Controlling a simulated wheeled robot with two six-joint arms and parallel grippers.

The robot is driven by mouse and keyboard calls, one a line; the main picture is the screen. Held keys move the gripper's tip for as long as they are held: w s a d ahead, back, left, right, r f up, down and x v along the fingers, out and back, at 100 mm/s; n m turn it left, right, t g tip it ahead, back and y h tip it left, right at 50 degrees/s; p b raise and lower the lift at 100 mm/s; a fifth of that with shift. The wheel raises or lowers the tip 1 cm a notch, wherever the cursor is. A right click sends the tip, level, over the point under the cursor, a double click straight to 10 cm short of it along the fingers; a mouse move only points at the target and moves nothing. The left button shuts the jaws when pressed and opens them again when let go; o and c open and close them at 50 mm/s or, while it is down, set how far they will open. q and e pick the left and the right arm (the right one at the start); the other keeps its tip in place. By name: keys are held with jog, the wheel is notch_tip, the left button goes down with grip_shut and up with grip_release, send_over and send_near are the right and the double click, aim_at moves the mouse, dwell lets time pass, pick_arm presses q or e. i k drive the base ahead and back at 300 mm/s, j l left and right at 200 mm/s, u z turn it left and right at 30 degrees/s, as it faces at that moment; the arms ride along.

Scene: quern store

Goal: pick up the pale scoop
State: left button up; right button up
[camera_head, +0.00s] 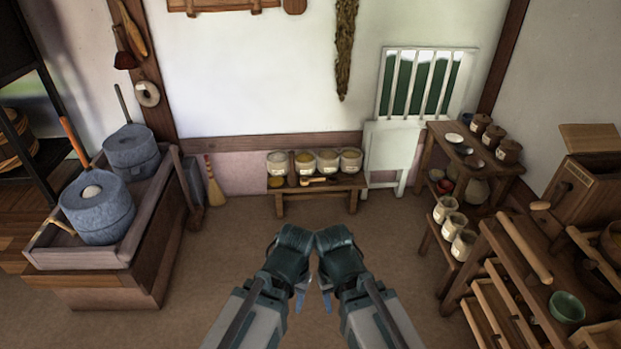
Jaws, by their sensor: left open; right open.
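A small pale tan scoop (313,181) lies on the low wooden bench (282,192) against the back wall, in front of several jars. My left gripper (299,301) and my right gripper (327,300) are side by side at the lower middle, well in front of the bench and apart from the scoop. Both are open and nothing shows in them. Their fingertips are small in the picture and partly hidden by my wrists.
Two grey stone querns (97,212) sit in a wooden trough (88,255) at left. A tiered shelf (432,142) with jars and dishes, then a table (497,240) with open drawers, stand at right. The floor (265,225) before the bench is clear.

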aim_at(304, 181)
jog(key=i+z, duration=0.1)
jog(key=i, duration=0.75)
jog(key=i+z, duration=0.1)
jog(key=i, duration=0.75)
jog(key=i+j, duration=0.1)
jog(key=i, duration=0.75)
jog(key=i+j+z, duration=0.15)
jog(key=i, duration=0.7)
